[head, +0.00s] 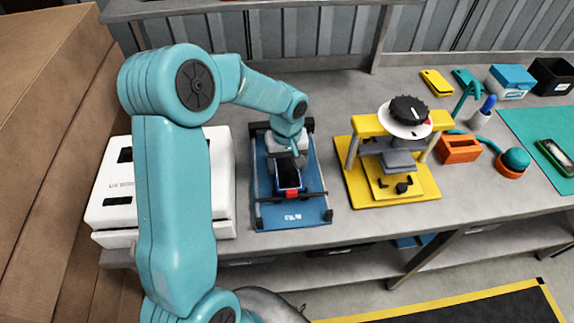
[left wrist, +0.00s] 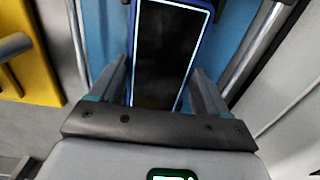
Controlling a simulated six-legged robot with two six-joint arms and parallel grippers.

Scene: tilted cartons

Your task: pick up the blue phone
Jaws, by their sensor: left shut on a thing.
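The blue phone (head: 287,177) has a dark screen and a blue edge. It is at the blue fixture (head: 290,215) on the bench, left of centre in the head view. My left gripper (head: 286,160) reaches down over the fixture and is shut on the phone's far end. In the left wrist view the phone (left wrist: 166,50) lies between the two fingers of my left gripper (left wrist: 162,85), screen toward the camera. Whether the phone still touches the fixture is hard to tell. My right gripper is not in view.
A white box machine (head: 112,200) stands left of the fixture, and a yellow press (head: 362,185) stands close on its right. An orange block (head: 460,149), a yellow phone-like item (head: 436,82) and a green mat (head: 530,125) are farther right. Brown cartons (head: 45,130) rise at far left.

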